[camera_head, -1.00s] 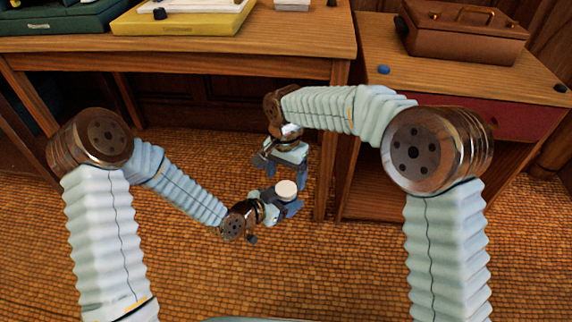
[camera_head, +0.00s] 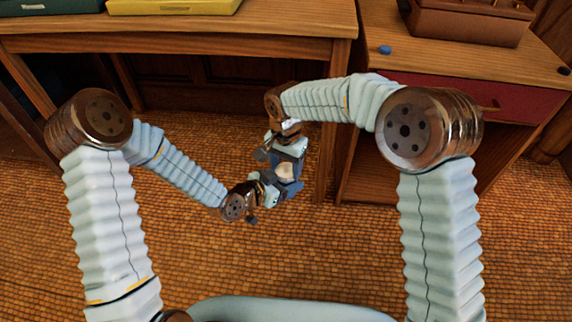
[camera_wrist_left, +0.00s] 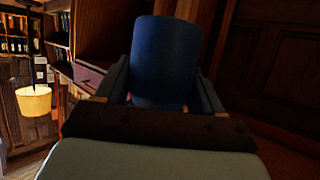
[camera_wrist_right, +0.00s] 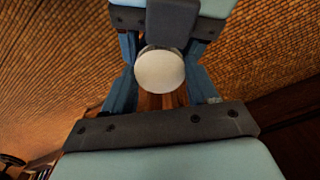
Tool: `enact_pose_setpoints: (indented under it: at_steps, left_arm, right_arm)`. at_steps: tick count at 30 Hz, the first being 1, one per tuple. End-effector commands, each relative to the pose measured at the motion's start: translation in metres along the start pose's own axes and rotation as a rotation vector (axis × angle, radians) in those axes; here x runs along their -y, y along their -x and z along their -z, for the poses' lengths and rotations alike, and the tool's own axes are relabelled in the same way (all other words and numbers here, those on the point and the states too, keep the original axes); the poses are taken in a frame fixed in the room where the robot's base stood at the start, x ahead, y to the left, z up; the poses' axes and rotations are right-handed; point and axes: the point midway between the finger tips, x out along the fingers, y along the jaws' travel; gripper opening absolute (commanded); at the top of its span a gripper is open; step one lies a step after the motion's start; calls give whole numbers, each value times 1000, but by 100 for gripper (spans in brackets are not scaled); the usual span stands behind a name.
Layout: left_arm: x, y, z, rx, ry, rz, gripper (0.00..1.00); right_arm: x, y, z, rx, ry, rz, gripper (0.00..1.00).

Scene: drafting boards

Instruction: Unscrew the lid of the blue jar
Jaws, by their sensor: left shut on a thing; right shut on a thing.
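The blue jar (camera_wrist_left: 165,62) stands between the fingers of my left gripper (camera_wrist_left: 163,85), which is shut on its sides. In the head view the grippers mostly hide the jar, and the left gripper (camera_head: 284,190) is below the right one. The jar's round white lid (camera_wrist_right: 160,71) lies between the fingers of my right gripper (camera_wrist_right: 163,60), which is shut on it from above. In the head view part of the lid (camera_head: 286,171) shows under the right gripper (camera_head: 288,166). Any gap between lid and jar is hidden.
Both grippers are over open tiled floor (camera_head: 150,265), in front of a wooden desk (camera_head: 190,43). A side cabinet (camera_head: 400,65) with a red drawer stands at the right, bearing a brown case (camera_head: 470,22) and a small blue object (camera_head: 385,50).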

Motion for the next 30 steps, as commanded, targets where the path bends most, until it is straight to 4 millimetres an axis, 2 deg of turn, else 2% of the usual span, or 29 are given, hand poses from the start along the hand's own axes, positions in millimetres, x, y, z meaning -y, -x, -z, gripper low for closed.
enact_pose_setpoints:
  at_steps: [2,8,16,17,21,30]
  left_arm:
    - [0,0,1,-2,-1,0,0]
    - [0,0,1,-2,-1,0,0]
    - [0,0,1,-1,-1,0,0]
    - [0,0,1,-1,-1,0,0]
    - [0,0,1,-2,-1,0,0]
    - [-1,0,1,-3,-1,-1,0]
  right_arm:
    - [0,0,0,0,34,0,21]
    - [0,0,0,0,276,1,21]
    - [0,0,0,0,293,0,21]
    - [0,0,0,0,293,0,62]
    - [0,0,0,0,292,0,83]
    - [1,6,0,-2,292,2,83]
